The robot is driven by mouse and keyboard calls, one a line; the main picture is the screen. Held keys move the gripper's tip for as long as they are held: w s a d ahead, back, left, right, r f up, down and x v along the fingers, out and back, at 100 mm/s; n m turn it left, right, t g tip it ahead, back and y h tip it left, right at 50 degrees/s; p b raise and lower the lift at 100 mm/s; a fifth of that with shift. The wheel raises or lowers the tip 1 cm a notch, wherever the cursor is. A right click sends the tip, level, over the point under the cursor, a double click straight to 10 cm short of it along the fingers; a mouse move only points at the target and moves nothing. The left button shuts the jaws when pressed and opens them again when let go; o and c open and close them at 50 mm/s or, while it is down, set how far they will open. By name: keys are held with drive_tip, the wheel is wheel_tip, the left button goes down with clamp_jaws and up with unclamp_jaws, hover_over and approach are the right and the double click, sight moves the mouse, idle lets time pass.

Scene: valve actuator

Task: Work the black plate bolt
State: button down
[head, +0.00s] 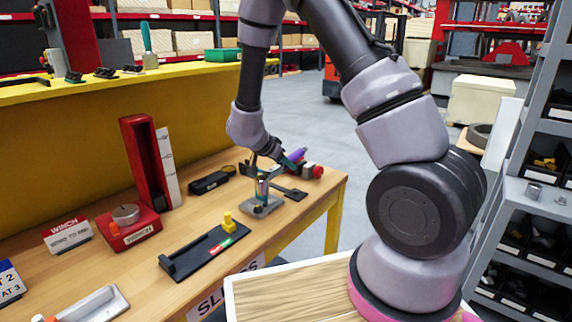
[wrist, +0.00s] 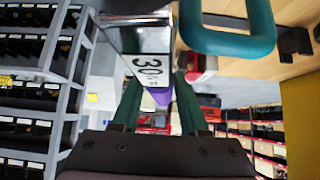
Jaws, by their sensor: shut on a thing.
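The black plate bolt (head: 195,257) lies on the wooden bench in the head view. It has a yellow knob (head: 228,221) at its far end and a green and red label on its plate. My gripper (head: 277,160) is behind and to the right of it, apart from it, over a small stand with a grey base (head: 262,207). In the wrist view my green fingers (wrist: 157,92) are shut on what looks like a metallic piece marked 30 (wrist: 148,52); the exact contact is hard to see. The bolt is not recognisable in the wrist view.
A teal loop (wrist: 228,45) is close beside the fingers in the wrist view. A purple and red device (head: 316,171) and a flat black part (head: 290,193) are near the stand. A red winch unit (head: 128,226) stands left. Bare bench (head: 150,293) shows in front of the bolt.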

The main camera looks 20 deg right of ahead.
drive_tip(key=shift+w+a+r, duration=0.1)
drive_tip(key=shift+w+a, duration=0.1)
drive_tip(key=shift+a, duration=0.2)
drive_tip(key=shift+w+m+g, duration=0.1)
drive_tip(key=shift+m+g, duration=0.2)
drive_tip(key=shift+m, duration=0.6)
drive_tip(key=shift+d+f, duration=0.1)
drive_tip(key=shift+f, duration=2.5)
